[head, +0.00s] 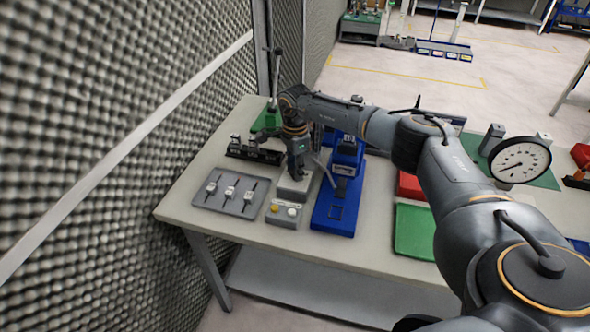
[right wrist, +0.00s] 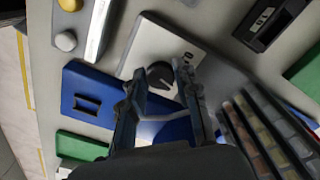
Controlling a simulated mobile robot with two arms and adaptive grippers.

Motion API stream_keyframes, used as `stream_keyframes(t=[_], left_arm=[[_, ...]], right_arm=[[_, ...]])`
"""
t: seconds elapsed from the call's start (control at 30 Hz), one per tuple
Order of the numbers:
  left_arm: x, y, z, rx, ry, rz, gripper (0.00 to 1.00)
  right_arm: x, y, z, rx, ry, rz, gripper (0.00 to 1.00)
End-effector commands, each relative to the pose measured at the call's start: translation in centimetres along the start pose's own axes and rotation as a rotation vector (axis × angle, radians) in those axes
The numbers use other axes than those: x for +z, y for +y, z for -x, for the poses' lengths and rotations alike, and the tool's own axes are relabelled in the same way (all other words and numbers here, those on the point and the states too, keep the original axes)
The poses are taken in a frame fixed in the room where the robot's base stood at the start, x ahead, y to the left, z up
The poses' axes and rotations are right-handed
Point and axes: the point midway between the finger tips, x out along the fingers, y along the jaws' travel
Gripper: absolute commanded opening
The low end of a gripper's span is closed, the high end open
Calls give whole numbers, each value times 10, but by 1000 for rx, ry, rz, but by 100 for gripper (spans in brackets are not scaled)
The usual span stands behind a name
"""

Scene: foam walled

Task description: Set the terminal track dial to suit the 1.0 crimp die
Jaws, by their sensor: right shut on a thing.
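The dial (right wrist: 160,74) is a dark round knob on the top face of a light grey box (right wrist: 158,42). In the head view this box (head: 291,192) stands on the table beside the blue press (head: 340,205). My right gripper (right wrist: 159,78) points down at the box, with its fingertips on either side of the dial, shut on it. In the head view my right gripper (head: 298,173) hides the dial. A grey tray (head: 205,203) with several small die pieces lies to the left. My left gripper is not in view.
A button box (head: 283,213) with yellow and white buttons sits in front of the dial box. A black fixture (head: 255,151) stands behind the tray. A green mat (head: 414,232) and a round gauge (head: 520,162) are to the right. A foam wall borders the table's left.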

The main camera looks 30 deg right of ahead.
Motion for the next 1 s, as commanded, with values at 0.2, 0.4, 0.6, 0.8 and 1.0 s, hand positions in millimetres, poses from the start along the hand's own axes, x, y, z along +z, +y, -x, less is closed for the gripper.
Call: stream_keyframes(t=[0.2,0.4,0.6,0.8,1.0], left_arm=[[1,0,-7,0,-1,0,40],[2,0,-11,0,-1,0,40],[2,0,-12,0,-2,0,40],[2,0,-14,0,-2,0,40],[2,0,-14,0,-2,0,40]], right_arm=[[0,-1,0,-3,-1,-188,0],[0,-1,0,-2,0,-345,0],[-1,-1,0,-3,0,-464,0],[-1,-2,1,-3,0,-535,0],[-1,-2,1,-3,0,-563,0]])
